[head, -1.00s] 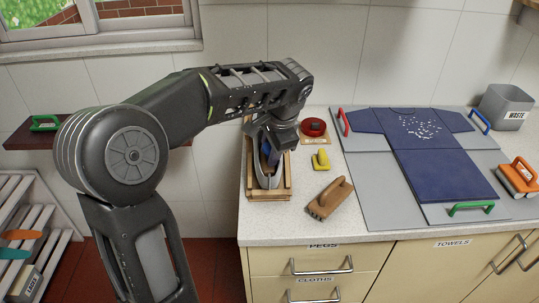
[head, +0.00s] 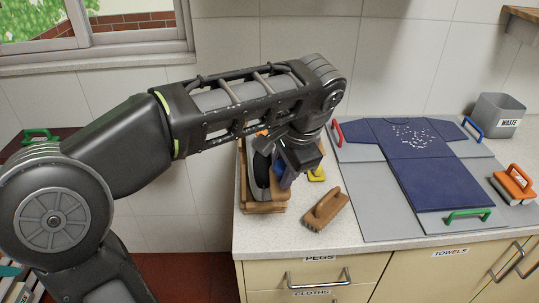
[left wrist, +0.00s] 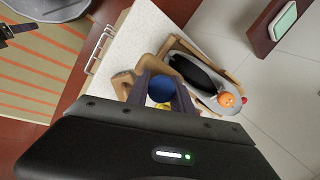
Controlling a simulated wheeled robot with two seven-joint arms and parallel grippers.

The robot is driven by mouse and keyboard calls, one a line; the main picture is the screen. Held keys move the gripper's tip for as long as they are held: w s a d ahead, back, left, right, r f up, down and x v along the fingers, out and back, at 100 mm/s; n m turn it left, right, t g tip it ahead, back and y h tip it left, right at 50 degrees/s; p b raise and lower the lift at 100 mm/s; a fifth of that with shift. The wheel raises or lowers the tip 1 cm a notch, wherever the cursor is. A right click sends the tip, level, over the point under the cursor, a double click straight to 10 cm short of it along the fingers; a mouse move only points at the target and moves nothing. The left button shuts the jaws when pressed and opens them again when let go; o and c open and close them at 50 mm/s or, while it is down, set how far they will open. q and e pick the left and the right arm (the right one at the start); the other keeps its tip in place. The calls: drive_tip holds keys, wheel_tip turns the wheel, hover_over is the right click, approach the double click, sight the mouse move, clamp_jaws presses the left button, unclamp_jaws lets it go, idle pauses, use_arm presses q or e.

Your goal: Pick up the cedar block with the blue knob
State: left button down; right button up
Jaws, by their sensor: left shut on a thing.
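My left gripper (head: 287,183) is low over the counter, beside the wooden tray, in the head view. In the left wrist view its fingers (left wrist: 161,88) are shut on a round blue knob (left wrist: 161,90). A bit of blue (head: 279,171) also shows by the fingers in the head view.
The wooden tray (head: 262,208) holds a dark oval thing (head: 261,176). A grey board (head: 375,212) with a blue shirt (head: 441,181) fills the counter's right.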

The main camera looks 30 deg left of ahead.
sight(289, 197)
use_arm(q)
drive_tip(key=s+d, duration=0.1)
drive_tip(key=d, duration=0.1)
drive_tip(key=s+d+p, duration=0.1)
drive_tip(key=d, duration=0.1)
drive_tip(key=shift+s+r, duration=0.15)
drive_tip(key=shift+s+d, duration=0.2)
drive_tip(key=shift+d, duration=0.2)
